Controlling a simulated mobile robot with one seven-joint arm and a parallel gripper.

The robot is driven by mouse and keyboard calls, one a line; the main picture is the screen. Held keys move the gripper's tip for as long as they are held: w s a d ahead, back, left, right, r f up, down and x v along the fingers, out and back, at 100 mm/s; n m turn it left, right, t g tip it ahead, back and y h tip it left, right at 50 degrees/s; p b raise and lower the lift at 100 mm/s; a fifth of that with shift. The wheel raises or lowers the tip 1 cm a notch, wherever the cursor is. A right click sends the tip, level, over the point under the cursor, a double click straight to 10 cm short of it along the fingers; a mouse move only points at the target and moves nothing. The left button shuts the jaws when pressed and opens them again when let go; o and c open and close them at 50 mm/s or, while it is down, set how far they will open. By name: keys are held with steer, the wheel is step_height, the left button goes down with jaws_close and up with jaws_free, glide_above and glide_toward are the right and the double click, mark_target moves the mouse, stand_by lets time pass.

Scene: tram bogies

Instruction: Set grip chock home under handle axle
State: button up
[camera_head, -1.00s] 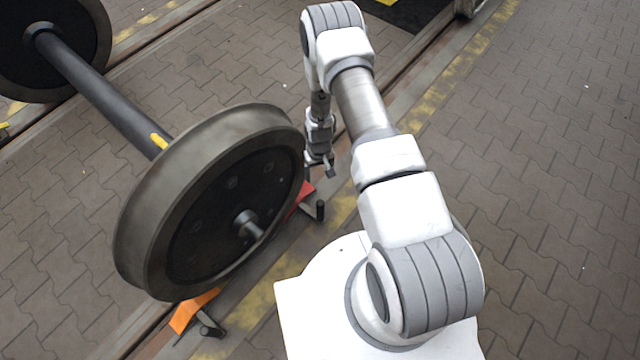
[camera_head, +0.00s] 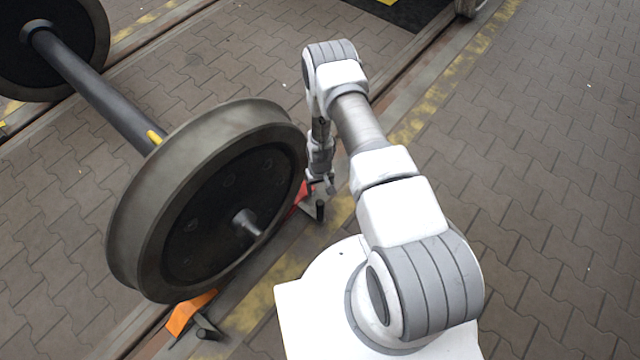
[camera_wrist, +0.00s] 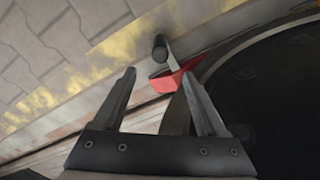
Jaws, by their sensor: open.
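A red chock (camera_head: 302,196) with a black upright grip (camera_head: 320,210) lies at the rail on the far side of the near wheel (camera_head: 235,195). In the wrist view the red chock (camera_wrist: 177,76) shows just past my fingertips, its black grip (camera_wrist: 160,46) ahead of the gap between them. Its wedge points towards the dark wheel face on the right; whether it touches the tread I cannot tell. My gripper (camera_head: 321,186) hangs above the chock, fingers pointing down, open and empty. The wheel sits on a dark axle (camera_head: 95,90).
An orange chock (camera_head: 190,311) with a black grip lies at the near side of the same wheel. A second wheel (camera_head: 55,50) stands at the upper left. A worn yellow line (camera_head: 265,300) runs beside the rail. The paving at right is clear.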

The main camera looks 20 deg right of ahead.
mark_target(320, 202)
step_height(320, 202, down, 11)
steer(key=b, duration=0.4)
jaws_close()
stand_by(1.4)
